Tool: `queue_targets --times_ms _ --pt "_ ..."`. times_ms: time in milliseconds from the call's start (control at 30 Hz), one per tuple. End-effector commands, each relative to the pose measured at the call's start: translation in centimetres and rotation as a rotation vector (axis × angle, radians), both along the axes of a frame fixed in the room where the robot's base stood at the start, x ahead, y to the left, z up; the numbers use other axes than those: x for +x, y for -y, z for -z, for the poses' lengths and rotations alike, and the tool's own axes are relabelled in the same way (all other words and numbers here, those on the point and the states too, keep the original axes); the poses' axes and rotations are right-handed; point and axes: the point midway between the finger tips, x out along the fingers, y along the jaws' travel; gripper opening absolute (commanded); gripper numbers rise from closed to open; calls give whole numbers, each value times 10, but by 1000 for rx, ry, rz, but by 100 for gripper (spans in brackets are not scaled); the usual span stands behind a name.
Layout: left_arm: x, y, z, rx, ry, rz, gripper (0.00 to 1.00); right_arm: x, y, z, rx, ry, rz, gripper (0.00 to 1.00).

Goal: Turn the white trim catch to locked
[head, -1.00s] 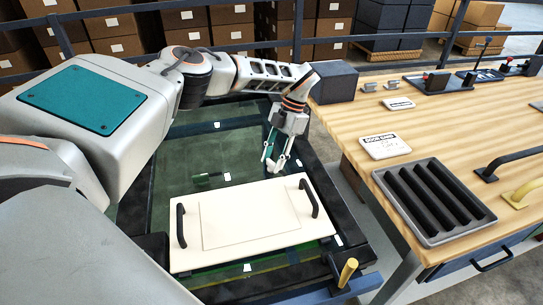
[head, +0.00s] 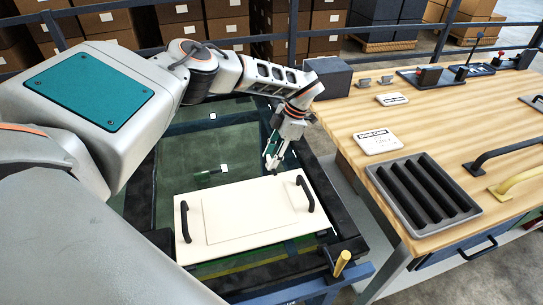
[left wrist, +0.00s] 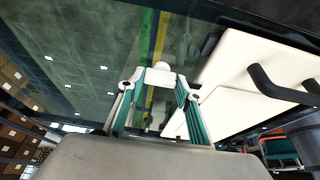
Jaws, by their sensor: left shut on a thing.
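A cream-white panel (head: 215,215) with two black handles lies flat over the dark frame in front of me. My left gripper (head: 272,160) points down at the panel's far edge, to the left of the right handle (head: 305,194). In the left wrist view the gripper (left wrist: 160,78) has its fingers drawn in on a small white piece (left wrist: 162,67), which looks like the white trim catch. The fingers hide much of it, and its locked or unlocked setting cannot be read. The panel also shows in the left wrist view (left wrist: 235,75). My right gripper is out of view.
A wooden bench (head: 375,118) stands to the right with a grey slotted tray (head: 474,213), a yellow handle (head: 518,178), a dark box (head: 328,74) and cards. A yellow peg (head: 342,263) stands at the frame's near right corner. Dark glass (head: 180,160) lies beyond the panel.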

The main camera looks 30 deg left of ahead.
Motion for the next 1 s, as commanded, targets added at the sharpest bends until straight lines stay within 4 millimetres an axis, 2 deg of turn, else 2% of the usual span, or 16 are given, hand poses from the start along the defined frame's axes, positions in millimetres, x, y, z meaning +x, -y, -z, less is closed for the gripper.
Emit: queue_targets --times_ms 200,233,300,733,867,1000 --pt "0 0 0 0 0 4 13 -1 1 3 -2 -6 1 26" --pt "0 0 0 0 0 4 37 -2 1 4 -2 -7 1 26" --pt "0 0 0 1 0 4 51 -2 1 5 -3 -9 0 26" --pt "3 2 -6 0 2 2 51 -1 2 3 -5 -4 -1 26" --pt "8 6 -23 0 4 0 51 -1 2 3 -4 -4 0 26" --pt "17 14 -50 1 5 2 51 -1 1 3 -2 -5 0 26"
